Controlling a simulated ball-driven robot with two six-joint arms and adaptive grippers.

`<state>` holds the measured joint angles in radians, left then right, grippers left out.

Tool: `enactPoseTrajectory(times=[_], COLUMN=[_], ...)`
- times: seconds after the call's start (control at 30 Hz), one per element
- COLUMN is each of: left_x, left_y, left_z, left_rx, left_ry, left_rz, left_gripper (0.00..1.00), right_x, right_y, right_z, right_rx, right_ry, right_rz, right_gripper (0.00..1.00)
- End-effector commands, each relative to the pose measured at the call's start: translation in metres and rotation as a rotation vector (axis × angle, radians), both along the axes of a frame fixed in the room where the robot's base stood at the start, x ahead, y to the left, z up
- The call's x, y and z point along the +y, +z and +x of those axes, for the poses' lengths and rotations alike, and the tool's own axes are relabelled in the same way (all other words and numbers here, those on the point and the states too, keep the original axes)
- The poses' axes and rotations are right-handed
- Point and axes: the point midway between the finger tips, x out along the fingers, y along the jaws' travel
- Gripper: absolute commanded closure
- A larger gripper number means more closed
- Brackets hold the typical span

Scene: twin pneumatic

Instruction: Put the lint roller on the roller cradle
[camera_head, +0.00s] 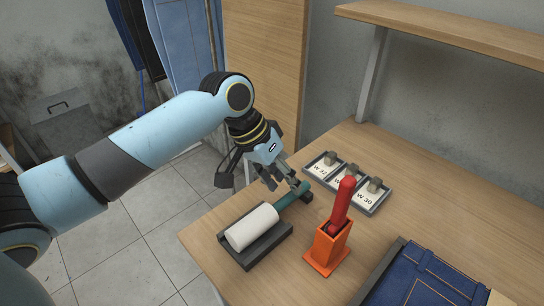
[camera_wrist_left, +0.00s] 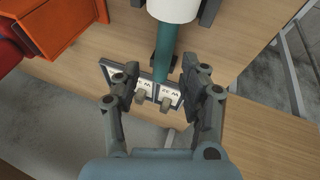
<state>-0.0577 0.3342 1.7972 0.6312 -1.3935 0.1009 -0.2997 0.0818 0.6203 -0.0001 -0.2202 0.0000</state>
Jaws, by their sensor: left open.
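The lint roller has a white cylinder (camera_head: 251,227) and a teal handle (camera_head: 289,199). It lies along the dark grey roller cradle (camera_head: 268,247), with the cylinder over the cradle's tray and the handle end near a small dark block (camera_head: 307,197). The white cylinder also shows at the top of the left wrist view (camera_wrist_left: 173,8). My left gripper (camera_head: 284,181) is open at the handle end. In the left wrist view its fingers (camera_wrist_left: 161,72) stand apart on both sides of the teal handle, and contact cannot be told. My right gripper is not in view.
An orange holder (camera_head: 327,252) with a red-handled tool (camera_head: 342,203) stands right of the roller. A grey tray of labelled cards (camera_head: 345,181) lies behind. Folded blue denim (camera_head: 425,280) lies at the front right. The wooden table (camera_head: 440,195) is clear at the right.

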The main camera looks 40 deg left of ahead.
Motion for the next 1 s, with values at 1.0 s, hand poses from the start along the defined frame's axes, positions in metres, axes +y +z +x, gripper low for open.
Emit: enactPoseTrajectory(times=[1.0], left_x=[0.023], left_y=[0.067], left_z=[-0.022], left_rx=[0.000], left_ry=[0.001], left_rz=[-0.001], left_gripper=[0.57], right_x=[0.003], right_y=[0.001], right_z=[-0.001], right_rx=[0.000], right_ry=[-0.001], right_rz=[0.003], right_gripper=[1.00])
